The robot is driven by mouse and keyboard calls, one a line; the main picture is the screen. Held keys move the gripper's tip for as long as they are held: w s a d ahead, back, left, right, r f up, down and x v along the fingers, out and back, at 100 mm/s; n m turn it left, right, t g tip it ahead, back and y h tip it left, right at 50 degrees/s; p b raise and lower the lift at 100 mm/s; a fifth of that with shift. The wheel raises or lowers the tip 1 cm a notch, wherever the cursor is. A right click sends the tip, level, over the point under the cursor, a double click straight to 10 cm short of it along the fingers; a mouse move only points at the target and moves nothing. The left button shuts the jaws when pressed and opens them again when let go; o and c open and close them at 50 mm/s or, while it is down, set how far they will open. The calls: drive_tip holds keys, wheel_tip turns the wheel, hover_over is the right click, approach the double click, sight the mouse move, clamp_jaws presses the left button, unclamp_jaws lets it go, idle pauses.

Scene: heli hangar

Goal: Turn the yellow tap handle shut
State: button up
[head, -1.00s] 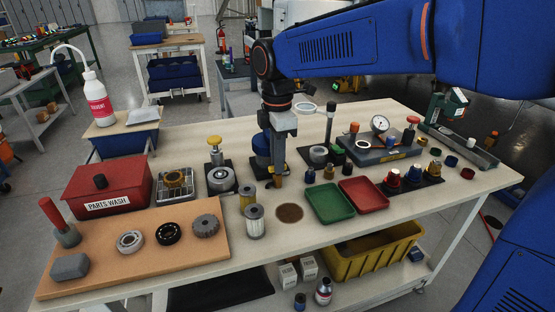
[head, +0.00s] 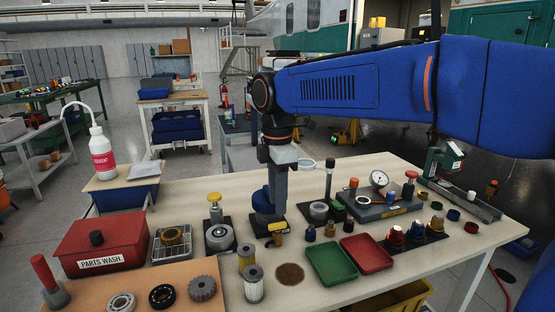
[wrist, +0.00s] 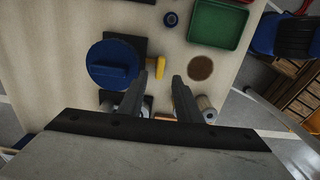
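The yellow tap handle (head: 277,228) is on the front of a round blue drum (head: 262,203) standing on a dark base. In the wrist view the yellow handle (wrist: 156,70) is a short bar to the right of the blue drum (wrist: 108,68). My gripper (head: 278,212) points down at the drum's near right side, by the handle. In the wrist view my gripper (wrist: 169,84) is open, with nothing between its fingers.
Two filter cylinders (head: 253,284) stand left of a round brown patch (head: 290,274). Green (head: 331,264) and red (head: 366,252) trays lie to the right. A plunger-topped pot (head: 218,235) stands left of the drum. A magnifier (head: 307,163) is close behind my gripper.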

sight(278, 223)
wheel_tip(278, 223, up, 12)
drive_tip(key=shift+f, duration=0.25)
idle(0.3)
drive_tip(key=s+d+f+m+t, duration=0.1)
drive_tip(key=s+d+f+m, duration=0.15)
drive_tip(key=d, duration=0.25)
drive_tip(key=s+d+f+m, duration=0.1)
drive_tip(key=d+m, duration=0.2)
drive_tip(key=d, duration=0.2)
drive_tip(key=s+d+f+m+t, duration=0.3)
drive_tip(key=s+d+f+m, duration=1.3)
drive_tip(key=f, duration=0.4)
drive_tip(key=shift+s+d+f+t, duration=0.4)
drive_tip(key=shift+s+d, duration=0.2)
drive_tip(key=shift+s, duration=0.35)
drive_tip(key=shift+a, duration=0.1)
